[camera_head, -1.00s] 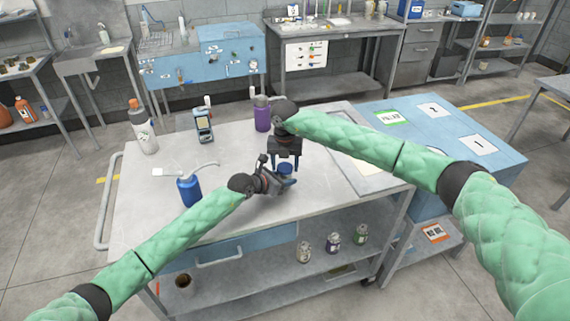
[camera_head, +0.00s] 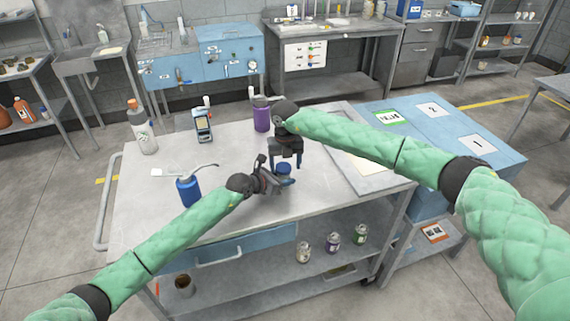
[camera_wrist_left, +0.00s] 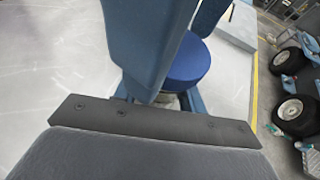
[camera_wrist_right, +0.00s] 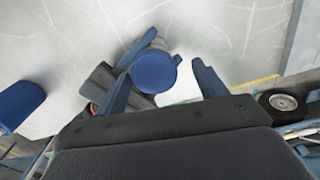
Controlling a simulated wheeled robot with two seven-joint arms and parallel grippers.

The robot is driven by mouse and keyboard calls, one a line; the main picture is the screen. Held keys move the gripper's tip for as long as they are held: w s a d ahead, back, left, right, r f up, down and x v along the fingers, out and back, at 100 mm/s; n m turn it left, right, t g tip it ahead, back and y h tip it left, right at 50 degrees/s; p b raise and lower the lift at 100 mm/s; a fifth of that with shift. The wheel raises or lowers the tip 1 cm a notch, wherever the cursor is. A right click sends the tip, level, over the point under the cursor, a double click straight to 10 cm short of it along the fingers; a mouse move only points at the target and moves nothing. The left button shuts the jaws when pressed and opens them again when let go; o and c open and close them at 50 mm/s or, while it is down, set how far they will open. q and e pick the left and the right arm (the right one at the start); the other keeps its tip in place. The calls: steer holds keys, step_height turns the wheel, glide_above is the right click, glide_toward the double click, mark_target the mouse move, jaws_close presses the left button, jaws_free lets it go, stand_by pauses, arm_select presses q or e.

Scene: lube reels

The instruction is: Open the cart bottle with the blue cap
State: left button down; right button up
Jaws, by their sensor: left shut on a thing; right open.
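The bottle's round blue cap (camera_head: 284,168) shows over the front part of the cart top; in the left wrist view the cap (camera_wrist_left: 187,66) is partly behind a finger. The bottle's body is mostly hidden. My left gripper (camera_head: 276,178) is shut on the bottle below the cap. My right gripper (camera_head: 287,158) is above it, pointing down. In the right wrist view my right gripper (camera_wrist_right: 161,84) is open, with its fingers apart on either side of the cap (camera_wrist_right: 154,73). The cap lies nearer the left finger; a gap shows on the right.
A grey tray (camera_head: 345,165) lies at the right.

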arm_select(q)
steer(key=shift+s+d, duration=0.1)
steer(key=shift+d, duration=0.15)
arm_select(e)
steer(key=shift+s+a+r, duration=0.1)
steer(key=shift+s+a, duration=0.1)
steer(key=shift+a, duration=0.15)
